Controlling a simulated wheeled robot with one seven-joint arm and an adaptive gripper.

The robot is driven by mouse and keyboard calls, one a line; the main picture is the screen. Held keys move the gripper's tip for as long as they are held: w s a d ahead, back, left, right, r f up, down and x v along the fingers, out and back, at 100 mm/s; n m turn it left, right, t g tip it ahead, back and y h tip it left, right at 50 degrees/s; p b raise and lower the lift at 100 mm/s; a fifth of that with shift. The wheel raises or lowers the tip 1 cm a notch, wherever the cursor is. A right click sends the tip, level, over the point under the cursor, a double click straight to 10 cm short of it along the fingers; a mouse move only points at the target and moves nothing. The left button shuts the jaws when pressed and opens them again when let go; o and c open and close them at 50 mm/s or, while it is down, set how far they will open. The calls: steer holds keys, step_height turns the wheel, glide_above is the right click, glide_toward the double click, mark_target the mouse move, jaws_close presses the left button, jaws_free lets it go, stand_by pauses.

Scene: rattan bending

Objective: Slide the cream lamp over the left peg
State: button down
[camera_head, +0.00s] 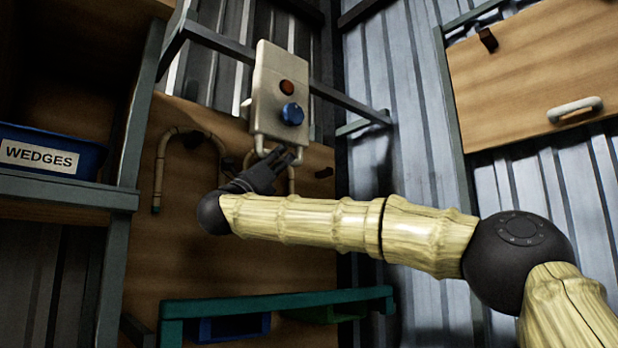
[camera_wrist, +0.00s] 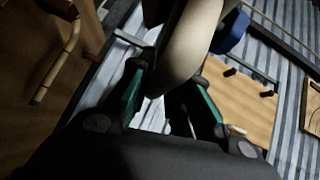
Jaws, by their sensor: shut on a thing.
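The cream lamp (camera_head: 268,85), a flat upright cream body with an orange button and a blue knob, is held up high in the head view. My gripper (camera_head: 280,157) is shut on the looped bar at its lower end. In the wrist view the cream part (camera_wrist: 190,45) rises between the green fingers of my gripper (camera_wrist: 165,105), with blue at its side. On the right wooden board (camera_head: 535,75) is a dark peg (camera_head: 488,38). The wrist view shows two dark pegs (camera_wrist: 230,72) on a wooden board (camera_wrist: 240,95). The lamp is apart from these pegs.
A brown board (camera_head: 240,245) behind my gripper carries dark pegs and a rattan hook (camera_head: 160,165). A white handle (camera_head: 575,108) is on the right board. A blue WEDGES bin (camera_head: 50,150) stands on the left shelf. A grey rail (camera_head: 340,97) passes behind the lamp.

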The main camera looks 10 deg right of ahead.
steer(key=s+a+b, duration=0.2)
steer(key=s+a, duration=0.2)
steer(key=a, duration=0.4)
steer(key=c, duration=1.3)
jaws_free()
steer(key=shift+r, duration=0.1)
